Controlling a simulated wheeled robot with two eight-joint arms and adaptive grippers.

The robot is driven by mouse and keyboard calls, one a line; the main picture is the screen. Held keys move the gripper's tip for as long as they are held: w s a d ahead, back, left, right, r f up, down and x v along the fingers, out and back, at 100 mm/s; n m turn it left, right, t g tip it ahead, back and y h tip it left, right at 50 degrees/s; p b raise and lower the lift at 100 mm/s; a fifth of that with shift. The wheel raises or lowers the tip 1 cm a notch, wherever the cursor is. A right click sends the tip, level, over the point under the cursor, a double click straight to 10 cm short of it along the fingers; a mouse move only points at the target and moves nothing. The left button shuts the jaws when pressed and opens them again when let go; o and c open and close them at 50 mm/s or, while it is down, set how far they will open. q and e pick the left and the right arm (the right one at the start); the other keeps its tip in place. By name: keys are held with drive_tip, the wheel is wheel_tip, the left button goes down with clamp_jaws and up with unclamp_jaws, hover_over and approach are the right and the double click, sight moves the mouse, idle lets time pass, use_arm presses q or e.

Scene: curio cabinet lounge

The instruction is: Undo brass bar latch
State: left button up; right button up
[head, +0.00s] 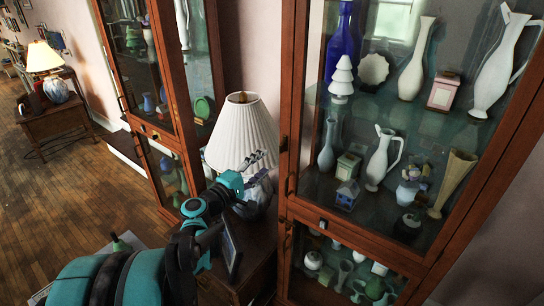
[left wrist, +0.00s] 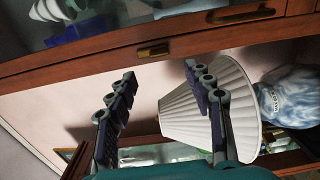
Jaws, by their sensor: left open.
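A small brass bar latch (left wrist: 153,50) sits on the wooden cabinet frame in the left wrist view, ahead of the gap between my fingers. A longer brass handle (left wrist: 240,15) is on the same wood to its right. My left gripper (head: 264,166) is open and empty, beside the left edge of the near glass cabinet (head: 290,110) in the head view. In the left wrist view, its fingers (left wrist: 158,84) are spread apart and appear short of the latch. I cannot tell from the head view which fitting is that latch. My right gripper is in neither view.
A white pleated lampshade (head: 240,130) stands close behind my left gripper; its blue-white base (left wrist: 290,97) shows in the wrist view. A second cabinet (head: 140,70) stands to the left. The near cabinet holds several vases behind glass. Wooden floor (head: 75,200) is open at left.

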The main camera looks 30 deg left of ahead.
use_arm(q)
drive_tip(key=s, duration=0.3)
drive_tip(key=shift+s+a, duration=0.2)
drive_tip(key=shift+s, duration=0.15)
drive_tip(key=s+d+f+m+g+h, duration=0.2)
drive_tip(key=d+f+m+g, duration=0.15)
drive_tip(key=d, duration=0.55)
drive_tip(key=s+d+f+m+g+h, duration=0.1)
drive_tip(key=d+f+m+g, duration=0.3)
drive_tip(key=d, duration=0.5)
drive_tip(key=s+d+f+m+g+y, duration=0.1)
drive_tip(key=s+d+f+m+y, duration=0.1)
drive_tip(key=s+m, duration=0.3)
drive_tip(key=s+d+f+m+g+y, duration=0.2)
drive_tip(key=s+d+f+m, duration=0.1)
drive_tip(key=s, duration=0.6)
drive_tip(key=shift+f+m, duration=0.65)
drive_tip(key=shift+m, duration=0.3)
drive_tip(key=shift+w+d+g, duration=0.15)
drive_tip(key=shift+w+g, duration=0.05)
drive_tip(key=shift+g, duration=0.05)
